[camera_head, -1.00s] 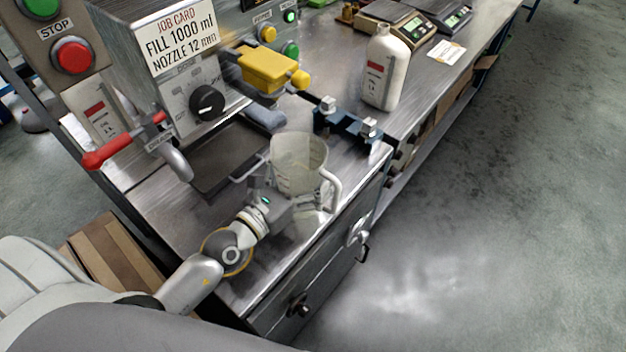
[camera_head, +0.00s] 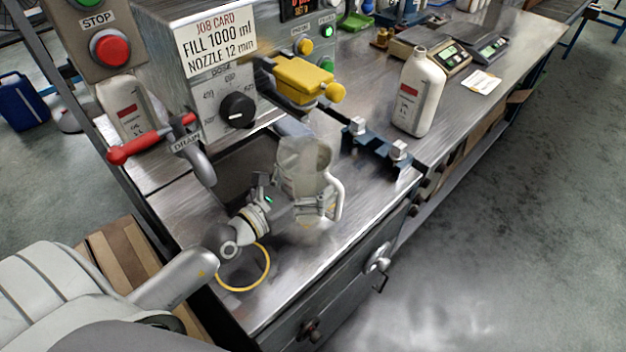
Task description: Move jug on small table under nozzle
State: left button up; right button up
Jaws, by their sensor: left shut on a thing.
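A translucent measuring jug (camera_head: 302,168) with a handle on its right side is above the front of the metal bench, looking upright. My left gripper (camera_head: 315,204) is shut on the jug low on its body. The yellow nozzle block (camera_head: 304,80) juts from the dispensing machine above and behind the jug. A dark recessed drip tray (camera_head: 240,166) lies beneath the machine's front, behind and left of the jug. I cannot tell which part the task calls the small table. The exact gap between jug and bench is unclear. My right gripper is out of view.
A blue clamp fixture (camera_head: 378,150) stands right of the jug. A white bottle (camera_head: 418,92) and scales (camera_head: 430,50) are farther back. The red drain lever (camera_head: 150,140) and its bent spout are at left. A yellow ring (camera_head: 243,268) lies near my left wrist.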

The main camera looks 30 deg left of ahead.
pick_arm(q)
jog(key=o, duration=1.1)
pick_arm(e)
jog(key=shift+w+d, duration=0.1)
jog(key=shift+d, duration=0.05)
pick_arm(q)
jog(key=v, duration=1.2)
